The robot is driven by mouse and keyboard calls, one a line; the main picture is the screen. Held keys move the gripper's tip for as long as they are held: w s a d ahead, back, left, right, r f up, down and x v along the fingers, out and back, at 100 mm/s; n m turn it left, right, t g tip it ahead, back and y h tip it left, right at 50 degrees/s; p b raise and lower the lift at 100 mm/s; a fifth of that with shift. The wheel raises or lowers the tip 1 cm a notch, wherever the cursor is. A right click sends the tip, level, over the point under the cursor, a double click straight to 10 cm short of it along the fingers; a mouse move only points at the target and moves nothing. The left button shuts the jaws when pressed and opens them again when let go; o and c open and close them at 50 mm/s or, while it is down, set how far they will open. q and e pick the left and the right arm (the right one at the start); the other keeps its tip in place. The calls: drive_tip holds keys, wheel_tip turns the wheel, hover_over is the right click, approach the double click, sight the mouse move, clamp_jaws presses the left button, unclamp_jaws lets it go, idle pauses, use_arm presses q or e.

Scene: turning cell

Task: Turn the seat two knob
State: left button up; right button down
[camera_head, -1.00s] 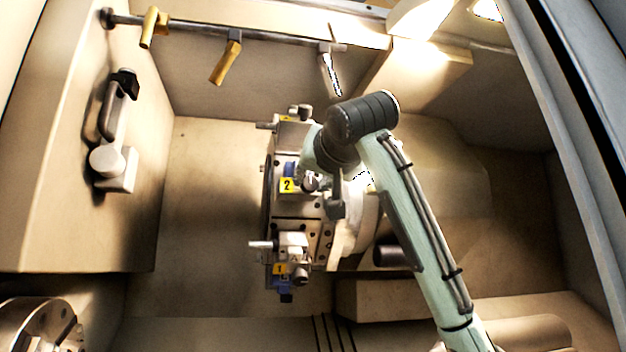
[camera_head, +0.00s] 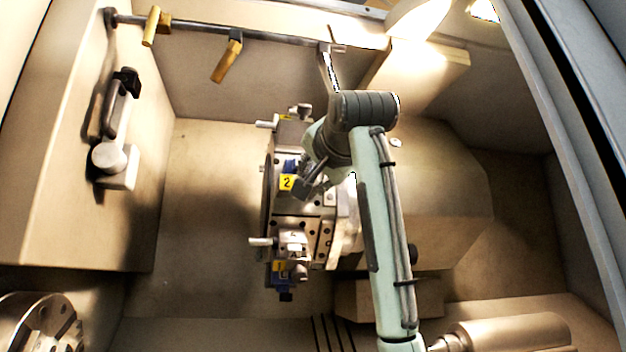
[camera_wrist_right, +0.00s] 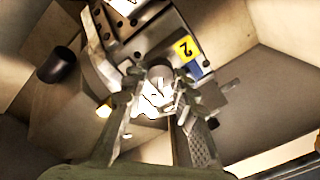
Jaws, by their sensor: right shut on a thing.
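The turret (camera_head: 310,228) stands in the middle of the head view, with its tool seats on the left face. A yellow label "2" (camera_head: 287,182) marks seat two, and it also shows in the right wrist view (camera_wrist_right: 186,48). My right gripper (camera_wrist_right: 157,88) reaches down to seat two and is shut on a pale round knob (camera_wrist_right: 158,73) beside that label. In the head view my wrist and gripper (camera_head: 308,186) largely hide the knob. My left gripper is not in view.
Seat one, with its yellow label (camera_head: 279,266), lies below on the turret; another seat (camera_head: 290,125) lies above. A chuck (camera_head: 40,325) is at lower left. A rail (camera_head: 220,30) with hanging handles crosses the back. The floor left of the turret is clear.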

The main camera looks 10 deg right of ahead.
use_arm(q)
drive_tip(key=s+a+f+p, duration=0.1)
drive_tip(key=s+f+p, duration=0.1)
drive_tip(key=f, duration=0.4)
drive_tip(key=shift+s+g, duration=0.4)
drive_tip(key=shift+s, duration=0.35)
use_arm(e)
drive_tip(key=shift+d+f+m, duration=0.1)
drive_tip(key=shift+f+m, duration=0.05)
drive_tip(key=shift+m, duration=5.25)
drive_tip(key=c, duration=1.2)
unclamp_jaws()
drive_tip(key=shift+s, duration=0.1)
drive_tip(key=s, duration=1.2)
